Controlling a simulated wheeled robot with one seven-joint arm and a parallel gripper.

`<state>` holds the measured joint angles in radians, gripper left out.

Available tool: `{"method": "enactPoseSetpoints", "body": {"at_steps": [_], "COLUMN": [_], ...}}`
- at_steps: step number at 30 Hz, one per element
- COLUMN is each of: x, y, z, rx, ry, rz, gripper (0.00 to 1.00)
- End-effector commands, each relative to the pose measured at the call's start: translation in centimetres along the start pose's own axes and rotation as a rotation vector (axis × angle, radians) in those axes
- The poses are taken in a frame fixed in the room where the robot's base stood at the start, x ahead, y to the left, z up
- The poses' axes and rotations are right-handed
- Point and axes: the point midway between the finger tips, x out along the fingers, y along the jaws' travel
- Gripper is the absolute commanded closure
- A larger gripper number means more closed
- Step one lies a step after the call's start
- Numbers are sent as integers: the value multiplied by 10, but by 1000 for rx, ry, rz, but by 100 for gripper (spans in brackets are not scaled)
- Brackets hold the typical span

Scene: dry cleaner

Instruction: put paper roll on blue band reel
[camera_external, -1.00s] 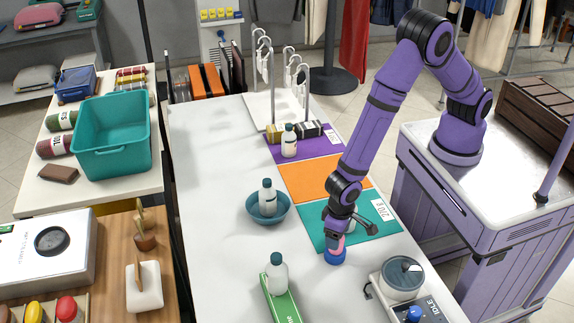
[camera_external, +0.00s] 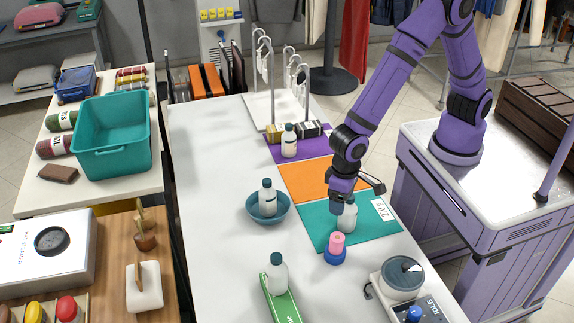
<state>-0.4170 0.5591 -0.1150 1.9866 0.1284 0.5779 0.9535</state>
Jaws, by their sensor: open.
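A small pink roll (camera_external: 337,241), which looks like the paper roll, stands upright on the blue band reel (camera_external: 335,258). The reel sits at the front edge of the teal mat (camera_external: 317,232) on the white table. The pink roll appears to rest on the reel, with the blue rim showing below it. My gripper (camera_external: 341,207) is above and behind the roll, apart from it, and open with nothing seen in it. Its fingers are small and partly overlap a white bottle behind them.
The white bottle (camera_external: 348,219) stands on the teal mat close to my gripper. A blue bowl (camera_external: 280,213) holds another bottle. A green box (camera_external: 284,304) lies at the front, and a grey device (camera_external: 405,290) stands front right. The table's left part is clear.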

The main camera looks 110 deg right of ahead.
Motion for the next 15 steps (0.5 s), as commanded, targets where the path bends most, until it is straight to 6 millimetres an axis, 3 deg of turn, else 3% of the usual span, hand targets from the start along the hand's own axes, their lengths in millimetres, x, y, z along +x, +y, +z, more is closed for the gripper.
{"method": "enactPoseSetpoints", "body": {"at_steps": [1, 6, 15], "x": [-22, -88, -185], "y": [8, 40, 113], "z": [-3, -6, 4], "rx": [-16, -104, -266], "ry": [6, 26, 91], "rz": [-20, -73, -146], "gripper": [31, 31, 31]}}
